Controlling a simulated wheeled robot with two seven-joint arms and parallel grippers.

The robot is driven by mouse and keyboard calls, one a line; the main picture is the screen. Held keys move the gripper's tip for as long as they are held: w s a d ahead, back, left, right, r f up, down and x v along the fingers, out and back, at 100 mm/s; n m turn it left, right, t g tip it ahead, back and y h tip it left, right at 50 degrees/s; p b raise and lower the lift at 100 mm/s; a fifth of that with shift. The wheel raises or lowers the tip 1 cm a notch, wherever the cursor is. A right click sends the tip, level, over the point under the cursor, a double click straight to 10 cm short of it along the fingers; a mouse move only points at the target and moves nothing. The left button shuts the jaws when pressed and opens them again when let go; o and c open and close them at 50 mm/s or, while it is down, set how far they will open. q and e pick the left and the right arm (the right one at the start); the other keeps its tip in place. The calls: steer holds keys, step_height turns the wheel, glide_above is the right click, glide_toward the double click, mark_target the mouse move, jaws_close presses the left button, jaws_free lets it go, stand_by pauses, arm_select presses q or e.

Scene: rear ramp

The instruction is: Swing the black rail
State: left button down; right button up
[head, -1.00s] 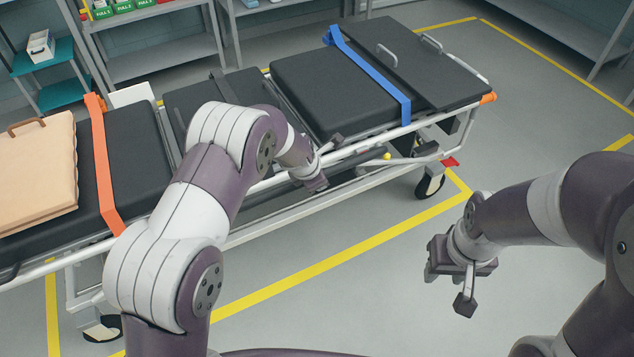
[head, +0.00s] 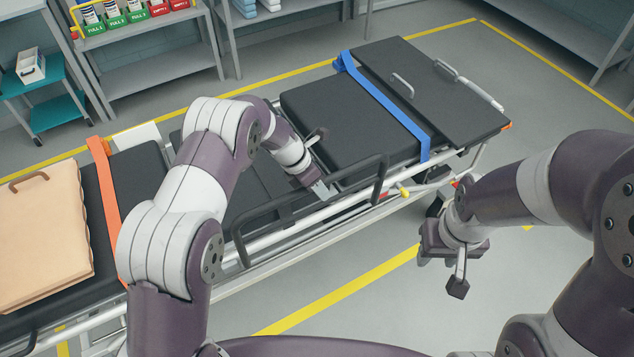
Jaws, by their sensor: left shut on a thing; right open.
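The black rail (head: 283,207) runs along the near side of the stretcher (head: 345,215), standing up above the white side frame. Its right end rises in an upright loop, and its left end bends down near my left arm. My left gripper (head: 322,190) is shut on the rail's upper bar near its middle; the fingertips are partly hidden. My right gripper (head: 441,270) is open and empty, in front of the stretcher's right end and apart from it.
A blue strap (head: 390,108) and an orange strap (head: 104,185) cross the black mattress. Shelves (head: 150,65) and a teal cart (head: 45,100) stand behind. Yellow-lined floor at the right is clear.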

arm_select(q)
steer(key=shift+w+a, duration=0.2)
steer(key=shift+w, duration=0.1)
steer(key=c, duration=0.9)
jaws_free()
steer(key=v, duration=1.2)
steer(key=shift+r, duration=0.3)
